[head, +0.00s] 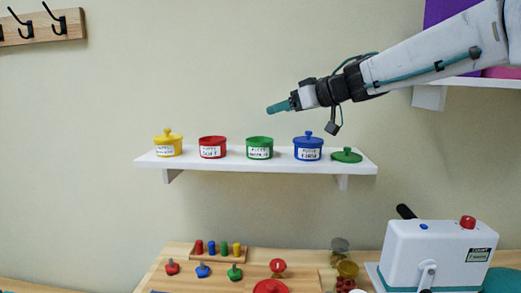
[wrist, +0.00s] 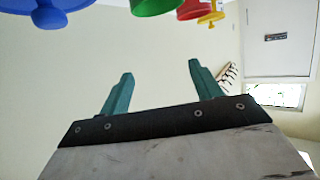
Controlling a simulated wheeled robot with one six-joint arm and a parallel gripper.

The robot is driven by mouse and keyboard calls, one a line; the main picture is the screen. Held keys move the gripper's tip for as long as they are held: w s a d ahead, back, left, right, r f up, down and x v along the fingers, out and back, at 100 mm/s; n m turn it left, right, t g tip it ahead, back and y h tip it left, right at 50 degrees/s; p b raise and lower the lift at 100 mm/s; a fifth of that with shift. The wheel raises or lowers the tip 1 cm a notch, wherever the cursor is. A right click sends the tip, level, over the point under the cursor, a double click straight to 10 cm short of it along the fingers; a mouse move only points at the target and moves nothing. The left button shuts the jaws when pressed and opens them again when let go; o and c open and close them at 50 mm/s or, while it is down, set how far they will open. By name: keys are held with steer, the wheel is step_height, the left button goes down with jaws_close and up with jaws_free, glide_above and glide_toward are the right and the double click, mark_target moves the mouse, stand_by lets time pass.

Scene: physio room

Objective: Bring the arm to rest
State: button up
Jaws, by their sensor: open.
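My gripper (head: 278,107) is in the air above the white shelf, in front of the wall, with my arm reaching in from the upper right. In the wrist view its two teal fingers (wrist: 157,80) stand apart with nothing between them. On the shelf (head: 215,162) stand a yellow lidded pot (head: 168,145), a red pot (head: 212,148), a green pot (head: 259,149) and a blue lidded pot (head: 308,148). The red and green pots show no knobbed lid. A green lid (head: 346,156) lies at the shelf's right end. The gripper touches none of them.
Below is a wooden table (head: 165,270) with a peg rack (head: 218,252), knobbed pieces, a red lid (head: 270,287), small jars and a white machine (head: 437,255). A second shelf (head: 430,97) is at upper right, behind my arm. Hooks (head: 45,24) hang at upper left. The wall area left of my gripper is clear.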

steer(key=shift+s+d+r, duration=0.15)
steer(key=shift+s+d, duration=0.15)
steer(key=shift+d, duration=0.1)
